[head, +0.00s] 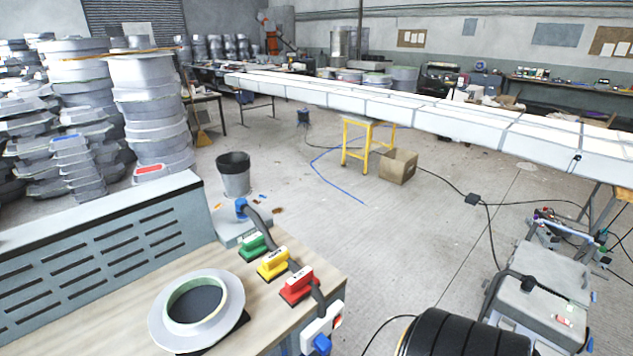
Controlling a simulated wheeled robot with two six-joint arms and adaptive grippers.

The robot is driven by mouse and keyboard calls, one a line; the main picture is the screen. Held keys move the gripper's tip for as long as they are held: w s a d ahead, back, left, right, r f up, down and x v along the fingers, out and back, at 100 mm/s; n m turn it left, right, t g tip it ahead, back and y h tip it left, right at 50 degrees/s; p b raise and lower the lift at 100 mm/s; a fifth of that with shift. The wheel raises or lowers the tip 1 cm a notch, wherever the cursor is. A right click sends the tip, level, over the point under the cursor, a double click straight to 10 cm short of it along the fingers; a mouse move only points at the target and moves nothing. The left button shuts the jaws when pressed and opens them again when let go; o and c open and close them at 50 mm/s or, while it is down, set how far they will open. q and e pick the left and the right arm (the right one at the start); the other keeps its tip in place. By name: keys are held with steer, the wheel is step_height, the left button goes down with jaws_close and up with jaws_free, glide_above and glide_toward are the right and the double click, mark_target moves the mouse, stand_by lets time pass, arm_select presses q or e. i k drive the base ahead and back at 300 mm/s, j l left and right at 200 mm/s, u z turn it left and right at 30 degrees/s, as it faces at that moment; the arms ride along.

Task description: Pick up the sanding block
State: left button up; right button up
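Three coloured blocks with grey-black bases lie in a slanting row on the wooden workbench: a green block (253,245), a yellow block (272,263) and a red block (297,285). They look like sanding blocks; I cannot tell which one the task names. A grey hose runs close behind the row and seems to pass by the red block. Neither of my grippers is in the head view.
A pale ring-shaped mould (229,294) lies on the workbench (110,312), left of the blocks. A slotted grey panel (100,262) bounds the bench's back left.

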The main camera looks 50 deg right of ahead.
mark_target(295, 289)
steer(key=z, duration=1.45)
